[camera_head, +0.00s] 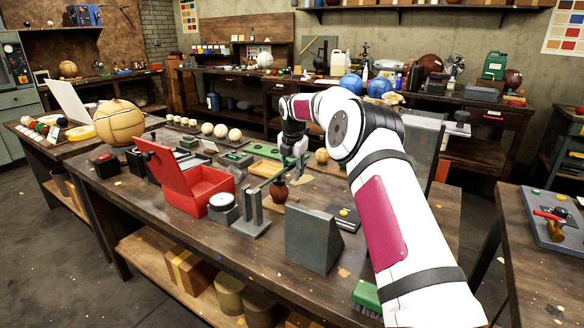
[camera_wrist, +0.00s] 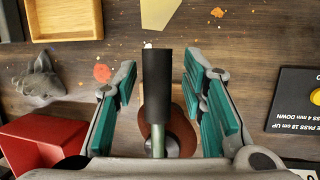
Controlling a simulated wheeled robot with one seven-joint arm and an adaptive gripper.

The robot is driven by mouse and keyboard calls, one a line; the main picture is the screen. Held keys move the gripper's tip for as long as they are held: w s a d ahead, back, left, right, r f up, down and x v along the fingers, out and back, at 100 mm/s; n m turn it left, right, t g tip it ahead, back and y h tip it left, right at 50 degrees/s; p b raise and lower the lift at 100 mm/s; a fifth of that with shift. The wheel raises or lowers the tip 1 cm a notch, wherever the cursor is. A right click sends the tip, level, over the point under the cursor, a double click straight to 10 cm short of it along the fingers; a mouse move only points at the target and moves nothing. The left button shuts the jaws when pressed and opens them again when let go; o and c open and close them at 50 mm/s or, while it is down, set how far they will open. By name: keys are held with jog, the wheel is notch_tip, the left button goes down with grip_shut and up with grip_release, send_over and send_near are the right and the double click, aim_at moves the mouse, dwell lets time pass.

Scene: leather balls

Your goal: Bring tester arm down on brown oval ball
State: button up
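The brown oval ball (camera_head: 279,190) sits at the grey upright stand of the tester (camera_head: 252,212) on the near workbench. In the wrist view the ball (camera_wrist: 181,128) is partly hidden under the tester arm's black handle (camera_wrist: 157,85) and its greenish rod (camera_wrist: 158,142). In the head view the green tester arm (camera_head: 267,183) slants above the ball. My gripper (camera_head: 294,160) is above the tester. In the wrist view my gripper (camera_wrist: 163,75) is open, with green-padded fingers on both sides of the handle and visible gaps. Whether the arm touches the ball cannot be told.
A red open box (camera_head: 205,186) stands left of the tester, and a grey wedge block (camera_head: 313,238) stands in front. A wooden tray (camera_wrist: 65,20) and a grey lump (camera_wrist: 40,82) lie nearby. A black instruction plate (camera_wrist: 297,100) lies right.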

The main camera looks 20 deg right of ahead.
jog(key=v, duration=1.2)
jog(key=shift+r, duration=0.1)
